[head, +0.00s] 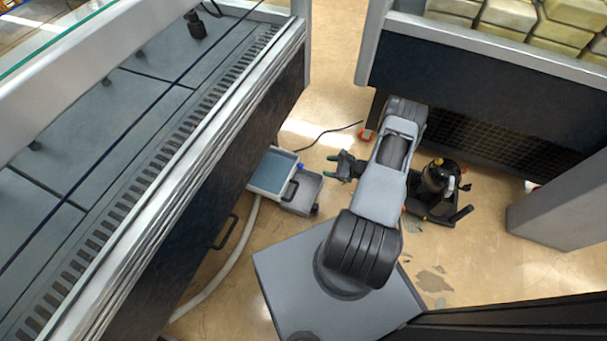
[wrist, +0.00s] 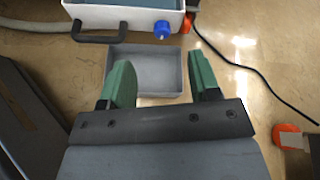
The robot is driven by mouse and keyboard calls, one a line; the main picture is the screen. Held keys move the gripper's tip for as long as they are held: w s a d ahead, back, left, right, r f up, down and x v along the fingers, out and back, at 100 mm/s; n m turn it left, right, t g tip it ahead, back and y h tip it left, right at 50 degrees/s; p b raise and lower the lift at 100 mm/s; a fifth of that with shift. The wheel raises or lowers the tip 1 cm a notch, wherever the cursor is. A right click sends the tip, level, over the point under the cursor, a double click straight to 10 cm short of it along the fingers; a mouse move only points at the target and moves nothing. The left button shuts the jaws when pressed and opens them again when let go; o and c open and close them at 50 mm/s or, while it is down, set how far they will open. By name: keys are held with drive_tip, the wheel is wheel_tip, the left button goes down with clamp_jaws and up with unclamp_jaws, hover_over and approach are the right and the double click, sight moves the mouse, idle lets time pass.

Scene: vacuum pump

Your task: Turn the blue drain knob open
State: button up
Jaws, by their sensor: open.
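The blue drain knob (wrist: 162,30) sticks out from the side of a white box (wrist: 112,20), near its right end. In the head view the knob (head: 300,166) shows small at the box's right corner, and the box (head: 252,183) has a blue-grey top. My gripper (wrist: 160,68) is open with its green fingers apart and nothing between them. In the head view my gripper (head: 333,167) is to the right of the knob and apart from it. In the wrist view the knob lies beyond the fingertips, between their lines.
A shallow grey tray (wrist: 146,72) sits on the floor below the knob. A dark handle (wrist: 98,39) is on the box's side. A pale hose (head: 235,262) and black cable (head: 335,130) lie on the floor. A dark canister (head: 440,177) stands right of my arm.

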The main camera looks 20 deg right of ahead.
drive_tip(key=m+b, duration=0.1)
approach(303, 167)
drive_tip(key=shift+t+h, duration=0.4)
drive_tip(key=shift+s+f+b+x, duration=0.15)
drive_tip(key=shift+b+x, duration=0.9)
drive_tip(key=shift+x, duration=1.4)
drive_tip(key=shift+s+f+b+x, duration=0.1)
drive_tip(key=shift+b+x, duration=0.9)
drive_tip(key=shift+x, duration=1.5)
drive_tip(key=shift+a, duration=0.15)
drive_tip(key=shift+c, duration=0.2)
drive_tip(key=c, duration=0.9)
